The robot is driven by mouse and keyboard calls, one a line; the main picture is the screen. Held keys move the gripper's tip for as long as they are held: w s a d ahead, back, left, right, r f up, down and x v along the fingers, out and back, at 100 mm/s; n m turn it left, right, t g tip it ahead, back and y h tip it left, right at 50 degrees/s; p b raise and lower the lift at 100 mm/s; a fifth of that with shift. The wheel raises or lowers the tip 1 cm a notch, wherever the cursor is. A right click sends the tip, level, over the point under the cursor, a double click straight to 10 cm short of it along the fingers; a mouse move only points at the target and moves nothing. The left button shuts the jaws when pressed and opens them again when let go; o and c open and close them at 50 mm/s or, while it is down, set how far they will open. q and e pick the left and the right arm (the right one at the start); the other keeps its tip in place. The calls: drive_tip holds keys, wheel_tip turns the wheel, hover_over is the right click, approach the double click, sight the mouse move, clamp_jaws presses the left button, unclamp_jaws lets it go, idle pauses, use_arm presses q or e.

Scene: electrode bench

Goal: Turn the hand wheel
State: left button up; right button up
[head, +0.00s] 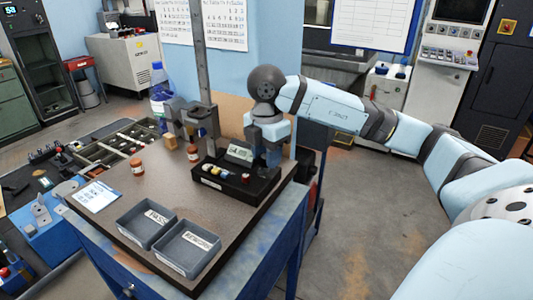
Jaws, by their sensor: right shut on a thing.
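A test stand with a tall grey column (200,62) and a grey head (190,118) stands at the back of the brown bench top (150,190). Its black base (235,183) carries a small display (240,153) and several knobs. My right gripper (272,157) points down at the right rear end of this base. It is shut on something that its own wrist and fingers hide. I cannot make out the hand wheel clearly; the held part may be it. My left gripper is not in view.
Two grey trays (147,224) with labels sit at the bench's front. Two small red-brown jars (137,167) stand left of the base. A paper sheet (96,196) lies at the left edge. A sorting tray (128,141) and a blue-capped bottle (158,80) are farther back.

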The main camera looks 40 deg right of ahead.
drive_tip(key=o, duration=0.9)
drive_tip(key=shift+s, duration=0.1)
drive_tip(key=shift+r, duration=0.1)
